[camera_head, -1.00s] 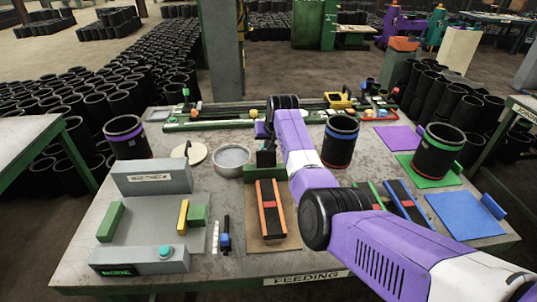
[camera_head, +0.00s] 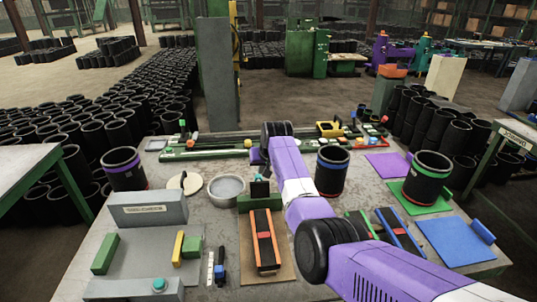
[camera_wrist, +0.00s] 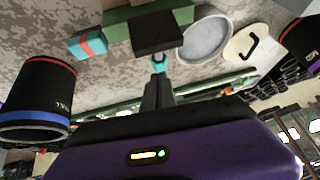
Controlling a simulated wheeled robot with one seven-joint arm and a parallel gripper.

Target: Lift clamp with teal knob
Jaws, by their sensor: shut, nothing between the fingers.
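The clamp shows as a black block (camera_wrist: 155,35) on a green base (camera_wrist: 120,20) in the wrist view, with a small teal knob (camera_wrist: 160,63) at its near side. In the head view my purple wrist is above and behind the clamp.
A round metal dish (camera_head: 226,188) is left of the clamp. A blue-banded black sleeve (camera_head: 332,170) stands to the right, close to my arm. A green rail (camera_head: 205,155) runs behind. A teal block with a red band (camera_wrist: 88,44) lies beside the clamp in the wrist view.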

